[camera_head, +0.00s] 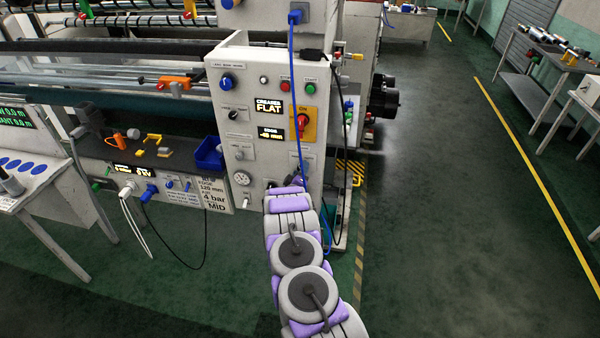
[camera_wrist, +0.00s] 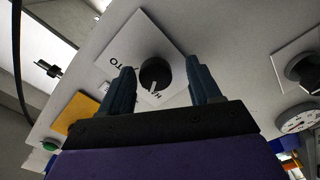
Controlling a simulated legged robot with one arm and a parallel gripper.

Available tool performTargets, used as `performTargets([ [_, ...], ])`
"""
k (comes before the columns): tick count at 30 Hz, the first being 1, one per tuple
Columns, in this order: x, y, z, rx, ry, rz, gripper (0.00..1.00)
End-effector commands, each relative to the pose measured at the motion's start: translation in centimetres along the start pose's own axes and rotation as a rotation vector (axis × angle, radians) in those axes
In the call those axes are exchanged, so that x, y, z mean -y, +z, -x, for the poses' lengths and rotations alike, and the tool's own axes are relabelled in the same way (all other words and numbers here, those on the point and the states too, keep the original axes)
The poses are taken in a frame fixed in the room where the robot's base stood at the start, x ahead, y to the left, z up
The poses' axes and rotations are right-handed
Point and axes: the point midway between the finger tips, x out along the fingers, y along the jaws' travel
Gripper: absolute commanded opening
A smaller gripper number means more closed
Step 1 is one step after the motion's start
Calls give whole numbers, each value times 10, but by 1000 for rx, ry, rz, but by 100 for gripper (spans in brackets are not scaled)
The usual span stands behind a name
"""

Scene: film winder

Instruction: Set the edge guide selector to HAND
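The edge guide selector (camera_wrist: 155,73) is a round black knob on a pale square plate in the wrist view. AUTO lettering lies at its left, and partly visible lettering starting with HA lies below it. A small white mark shows at the knob's lower edge; which label it points to is hard to tell. My gripper (camera_wrist: 159,66) is open, with one dark finger on each side of the knob and visible gaps between. In the head view my arm reaches the lower right of the white control panel (camera_head: 223,122), where the fingertips and knob are hard to make out.
A yellow plate with a red switch (camera_head: 303,121) sits above my gripper. A blue cable (camera_head: 291,70) hangs down the panel's right side. Another black knob (camera_wrist: 302,70) and a pressure gauge (camera_wrist: 297,121) lie close by.

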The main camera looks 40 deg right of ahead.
Motion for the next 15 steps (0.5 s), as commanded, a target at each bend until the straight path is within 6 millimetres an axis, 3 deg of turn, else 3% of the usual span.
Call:
performTargets([
  [9,-2,0,2,0,4,-1,63],
  [15,-1,-1,20,1,-1,-2,63],
])
